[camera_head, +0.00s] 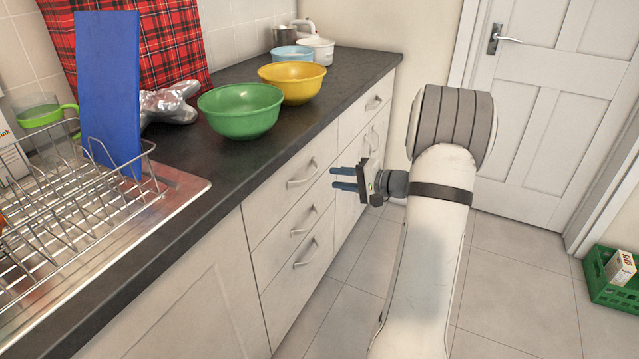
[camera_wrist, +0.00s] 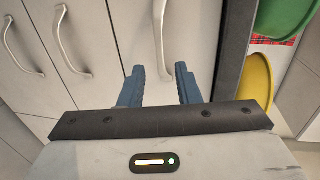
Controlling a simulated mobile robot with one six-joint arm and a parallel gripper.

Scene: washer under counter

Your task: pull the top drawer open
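The top drawer (camera_head: 270,208) has a pale front and sits shut just under the dark counter. Its curved metal handle (camera_head: 302,175) is clear in the head view. In the wrist view the handle (camera_wrist: 162,42) stands upright in the picture, ahead of the gap between my fingers. My gripper (camera_head: 332,178) is right of the drawer stack in the head view, its two blue fingers pointing left toward the fronts. In the wrist view my gripper (camera_wrist: 160,73) is open and empty, and the handle appears beyond the fingertips. I cannot tell the exact distance.
Two lower drawer handles (camera_head: 304,220) (camera_head: 307,251) are below. The counter (camera_head: 165,215) overhangs above, carrying a green bowl (camera_head: 240,112), a yellow bowl (camera_head: 292,84) and a dish rack (camera_head: 75,195). A green crate (camera_head: 612,290) stands far right. The floor before the drawers is clear.

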